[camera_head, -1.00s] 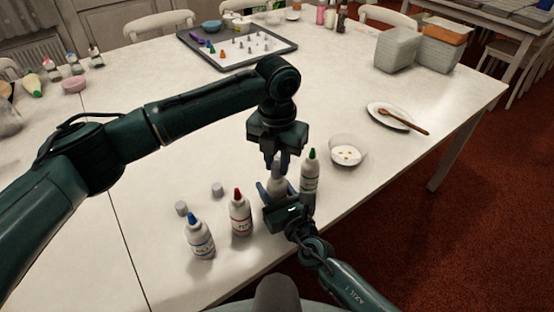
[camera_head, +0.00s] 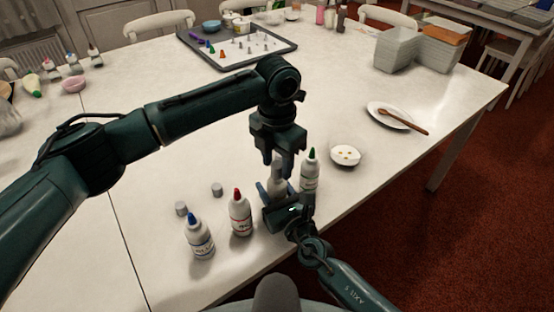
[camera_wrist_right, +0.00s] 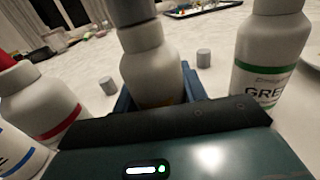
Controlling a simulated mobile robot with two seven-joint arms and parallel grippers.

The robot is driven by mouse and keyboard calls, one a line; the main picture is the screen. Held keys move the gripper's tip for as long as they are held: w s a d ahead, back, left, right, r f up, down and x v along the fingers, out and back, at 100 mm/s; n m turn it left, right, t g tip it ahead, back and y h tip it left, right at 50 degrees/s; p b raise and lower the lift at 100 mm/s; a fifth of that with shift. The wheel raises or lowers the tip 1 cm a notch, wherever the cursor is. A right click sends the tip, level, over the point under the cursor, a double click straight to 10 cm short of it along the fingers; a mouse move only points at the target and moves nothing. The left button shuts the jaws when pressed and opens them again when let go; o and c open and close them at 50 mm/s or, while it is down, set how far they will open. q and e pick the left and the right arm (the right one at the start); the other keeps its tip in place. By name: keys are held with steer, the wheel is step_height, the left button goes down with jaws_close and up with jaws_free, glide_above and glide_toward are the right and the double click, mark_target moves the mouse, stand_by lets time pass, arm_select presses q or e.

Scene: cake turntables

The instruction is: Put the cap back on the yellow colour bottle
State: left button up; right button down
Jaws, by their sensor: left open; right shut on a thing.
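The yellow bottle (camera_wrist_right: 150,75) stands upright between the fingers of my right gripper (camera_head: 279,194), which is shut on its body. In the right wrist view only a sliver of yellow-orange label shows. A grey cap (camera_wrist_right: 140,37) appears to sit on the bottle's top, and no nozzle shows. My left gripper (camera_head: 277,158) points down directly over the bottle top, open, with its fingers around or just above the cap. Whether they touch it cannot be told. In the head view the arms partly hide the bottle.
A green bottle (camera_head: 310,172) stands close to the right. A red bottle (camera_head: 240,214) and a blue bottle (camera_head: 199,238) stand to the left. Two loose grey caps (camera_head: 217,189) (camera_head: 181,209) lie behind them. A small bowl (camera_head: 345,155) and a plate with a spoon (camera_head: 390,115) are further right.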

arm_select(q)
steer(key=shift+r, duration=2.3)
